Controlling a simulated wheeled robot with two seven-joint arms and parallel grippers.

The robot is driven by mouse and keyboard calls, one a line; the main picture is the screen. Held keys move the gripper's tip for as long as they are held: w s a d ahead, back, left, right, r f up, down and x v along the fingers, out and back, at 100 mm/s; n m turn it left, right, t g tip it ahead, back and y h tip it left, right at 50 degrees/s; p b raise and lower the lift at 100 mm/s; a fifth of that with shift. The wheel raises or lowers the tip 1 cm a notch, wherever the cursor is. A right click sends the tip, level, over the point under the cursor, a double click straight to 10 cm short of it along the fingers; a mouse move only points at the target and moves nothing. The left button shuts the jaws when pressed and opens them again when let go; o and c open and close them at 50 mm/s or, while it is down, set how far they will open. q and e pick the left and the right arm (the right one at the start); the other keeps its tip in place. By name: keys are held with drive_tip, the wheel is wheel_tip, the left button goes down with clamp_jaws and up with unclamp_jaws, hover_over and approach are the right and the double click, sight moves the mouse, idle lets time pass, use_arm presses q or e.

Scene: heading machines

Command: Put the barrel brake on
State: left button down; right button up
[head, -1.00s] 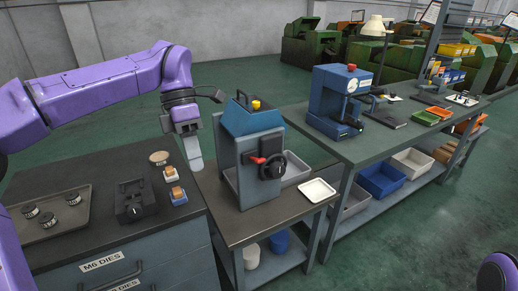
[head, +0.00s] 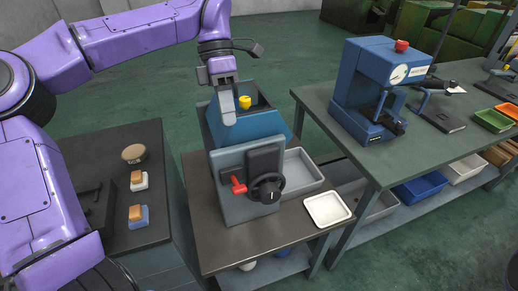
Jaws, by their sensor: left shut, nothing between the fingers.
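The barrel machine (head: 245,178) has a grey front and a blue sloped top, and stands on a small dark-topped table. A red lever (head: 238,186) sticks out to the left on its front, beside a black handwheel (head: 267,190). A yellow knob (head: 245,102) shows at the open top. No label tells which part is the brake. My left gripper (head: 229,118) is shut and empty, pointing down in front of the blue top, above the red lever and left of the yellow knob. Whether it touches the housing cannot be told. My right gripper is out of view.
A white tray (head: 328,209) lies right of the machine, with a grey bin (head: 300,173) behind it. A blue press (head: 375,85) stands on the right bench. The left cabinet holds a round brown-topped item (head: 134,153) and two orange-topped blocks.

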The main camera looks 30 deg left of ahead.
sight(239, 187)
use_arm(q)
drive_tip(key=x, duration=0.4)
drive_tip(key=s+x, duration=0.1)
drive_tip(key=x, duration=0.3)
drive_tip(key=p+x, duration=0.1)
drive_tip(key=x, duration=0.4)
drive_tip(key=shift+s+d+r, duration=0.15)
drive_tip(key=shift+s, duration=0.1)
drive_tip(key=shift+w+f, duration=0.1)
drive_tip(key=shift+f, duration=0.3)
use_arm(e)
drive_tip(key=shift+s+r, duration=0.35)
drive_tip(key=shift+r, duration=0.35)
use_arm(q)
drive_tip(key=shift+d, duration=0.1)
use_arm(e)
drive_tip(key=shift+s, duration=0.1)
